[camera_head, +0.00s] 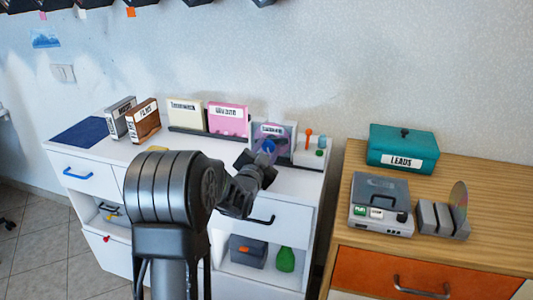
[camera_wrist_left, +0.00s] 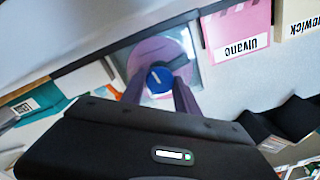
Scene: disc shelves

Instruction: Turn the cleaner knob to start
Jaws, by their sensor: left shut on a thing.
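The disc cleaner (camera_head: 285,130) is a pale upright unit with a purple round face, standing at the back right of the white cabinet top. Its blue knob (camera_head: 268,146) sits at the front of that face. In the left wrist view the knob (camera_wrist_left: 160,79) has a light mark across it and lies between the fingertips. My left gripper (camera_head: 262,160) is at the cleaner's front, its fingers shut on the knob. The arm and gripper hide the cleaner's lower part in the head view. My right gripper is not in view.
Cream (camera_head: 185,114) and pink (camera_head: 228,119) cases stand left of the cleaner. A white box with coloured pegs (camera_head: 311,151) stands close on its right. A wooden cabinet to the right holds a teal LEADS box (camera_head: 403,148) and a grey player (camera_head: 381,204).

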